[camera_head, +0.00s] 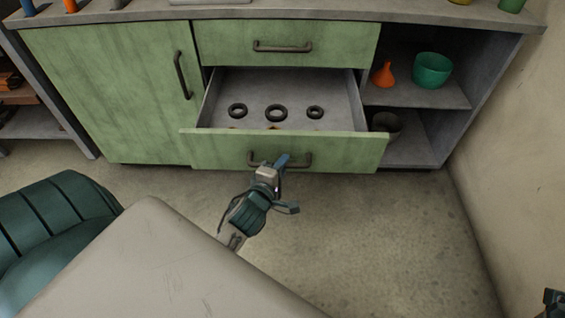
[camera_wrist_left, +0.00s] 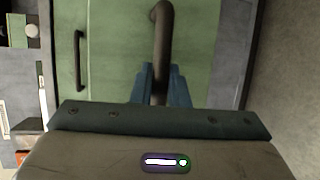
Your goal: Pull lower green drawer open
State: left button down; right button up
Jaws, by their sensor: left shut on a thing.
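The lower green drawer (camera_head: 350,150) stands pulled out of the green cabinet. Its grey inside shows several dark rings, with small orange-brown things partly hidden behind the front panel. Its dark bar handle (camera_head: 300,160) is on the front. My left gripper (camera_head: 282,162) is shut on this handle. In the left wrist view the blue fingers (camera_wrist_left: 161,85) close around the handle bar (camera_wrist_left: 163,35) in front of the green panel. My right gripper is not clearly in view; only a dark piece shows at the lower right edge of the head view.
The upper green drawer (camera_head: 330,43) above is shut. A green door (camera_head: 115,95) is on the left. Open shelves on the right hold a green bowl (camera_head: 432,70), an orange funnel-like thing (camera_head: 383,74) and a grey pot (camera_head: 386,126). The floor (camera_head: 390,230) in front is clear.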

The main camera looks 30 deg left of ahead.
pick_arm(q)
jog(key=c, duration=1.4)
grip_release()
jog(key=shift+s, duration=0.1)
jog(key=v, duration=1)
jog(key=shift+s, duration=0.3)
jog(key=shift+r, duration=0.1)
